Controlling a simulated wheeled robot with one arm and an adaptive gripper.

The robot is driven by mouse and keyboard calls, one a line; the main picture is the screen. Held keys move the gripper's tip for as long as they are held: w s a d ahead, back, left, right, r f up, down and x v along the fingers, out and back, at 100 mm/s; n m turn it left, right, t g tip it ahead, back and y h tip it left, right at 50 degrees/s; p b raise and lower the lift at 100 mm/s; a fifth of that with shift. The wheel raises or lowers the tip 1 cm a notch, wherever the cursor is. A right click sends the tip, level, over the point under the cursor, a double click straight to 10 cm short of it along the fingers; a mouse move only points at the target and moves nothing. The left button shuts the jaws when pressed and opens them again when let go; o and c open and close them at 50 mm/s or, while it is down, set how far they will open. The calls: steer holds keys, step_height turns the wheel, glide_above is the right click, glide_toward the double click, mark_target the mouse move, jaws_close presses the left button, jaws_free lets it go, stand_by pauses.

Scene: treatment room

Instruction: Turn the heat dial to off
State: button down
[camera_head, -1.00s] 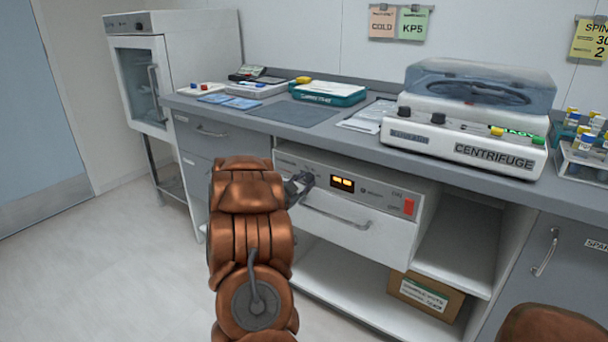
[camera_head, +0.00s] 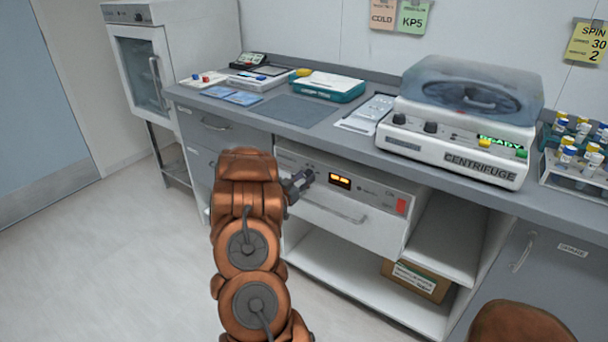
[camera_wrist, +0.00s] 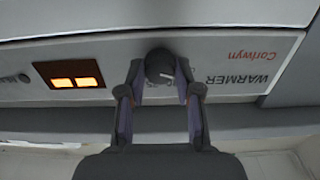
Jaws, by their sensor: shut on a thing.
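The heat dial (camera_wrist: 160,65) is a dark round knob with a pale pointer line, on the front panel of the warmer (camera_head: 374,203). In the wrist view, which shows the panel upside down, it sits between the fingertips of my gripper (camera_wrist: 160,92). My gripper is shut on the dial, one finger on each side. In the head view my gripper (camera_head: 304,179) reaches the panel's left part, and the dial is mostly hidden there. The lit amber display (camera_head: 340,181) is right of it; in the wrist view the display (camera_wrist: 75,82) is on the left.
A red switch (camera_head: 401,205) is at the panel's right end. The drawer handle (camera_head: 335,212) runs below the panel. The counter (camera_head: 300,112) overhangs above, carrying a centrifuge (camera_head: 455,155). An open shelf with a cardboard box (camera_head: 416,280) lies below right.

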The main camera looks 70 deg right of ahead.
stand_by(0.5)
steer(key=c, duration=0.8)
jaws_free()
steer(key=v, duration=1.2)
